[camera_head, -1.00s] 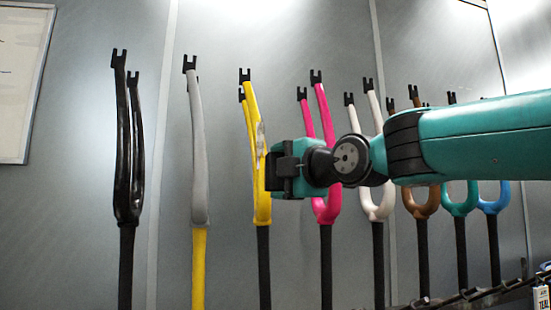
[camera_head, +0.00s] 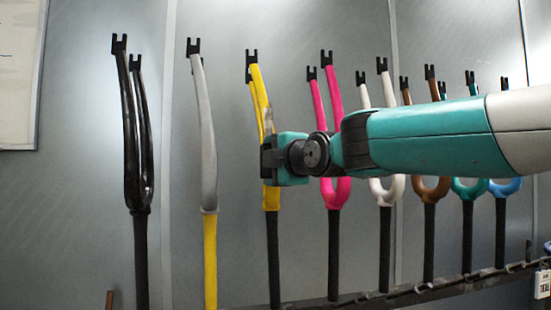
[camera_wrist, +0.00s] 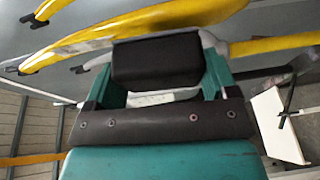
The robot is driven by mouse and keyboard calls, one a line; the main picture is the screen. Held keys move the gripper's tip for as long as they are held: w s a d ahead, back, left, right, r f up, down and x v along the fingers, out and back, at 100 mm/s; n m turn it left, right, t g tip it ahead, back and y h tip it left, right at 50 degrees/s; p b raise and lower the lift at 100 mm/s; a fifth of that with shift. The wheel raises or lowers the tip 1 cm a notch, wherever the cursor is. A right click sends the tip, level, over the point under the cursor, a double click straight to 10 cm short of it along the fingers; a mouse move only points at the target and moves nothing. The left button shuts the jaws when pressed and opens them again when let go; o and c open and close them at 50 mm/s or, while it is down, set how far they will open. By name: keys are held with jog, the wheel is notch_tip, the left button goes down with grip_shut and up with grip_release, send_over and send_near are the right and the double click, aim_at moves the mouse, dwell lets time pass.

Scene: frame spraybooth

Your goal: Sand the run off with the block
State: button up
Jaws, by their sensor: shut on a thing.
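The yellow fork (camera_head: 257,85) hangs upright in the row, third from the left in the head view. A pale greyish patch (camera_head: 268,121) on its leg, probably the run, shows just above my gripper (camera_head: 268,162). In the wrist view the yellow fork (camera_wrist: 160,20) crosses the top, with a pale patch (camera_wrist: 84,46) at left. My gripper is shut on a dark block (camera_wrist: 156,60), held between its teal fingers. In the head view my gripper overlaps the lower part of the yellow fork. I cannot tell whether the block touches it.
A grey fork with a yellow steerer (camera_head: 207,140) and a black fork (camera_head: 137,150) hang to the left. A pink fork (camera_head: 335,120) hangs close on the right, with several others beyond. A dark rail (camera_head: 400,296) runs below, before the grey metal wall (camera_head: 230,30).

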aim_at(264, 102)
jog(key=shift+w+a+p, duration=0.15)
jog(key=shift+w+p, duration=0.5)
jog(key=shift+w, duration=0.3)
dwell(0.5)
jog(key=shift+r+p, duration=1.4)
jog(key=shift+r, duration=0.45)
jog(key=shift+w+a+r+p, duration=0.1)
jog(key=shift+w+r+p, duration=0.1)
jog(key=shift+r+p, duration=1.5)
jog(key=shift+w+a+r+p, duration=0.2)
jog(key=shift+r+p, duration=1.2)
jog(key=shift+r, duration=0.55)
jog(key=shift+w+a+r+p, duration=0.1)
jog(key=shift+w+r+p, duration=0.1)
jog(key=shift+r+p, duration=1.5)
jog(key=shift+f+b, duration=0.1)
jog(key=shift+b, duration=0.2)
jog(key=f+b, duration=0.4)
jog(key=b, duration=0.1)
jog(key=f+b, duration=0.5)
jog(key=s+f+b, duration=0.1)
jog(key=f+b, duration=0.3)
jog(key=f, duration=0.1)
jog(key=shift+d+f+b, duration=0.25)
jog(key=shift+d+b, duration=0.15)
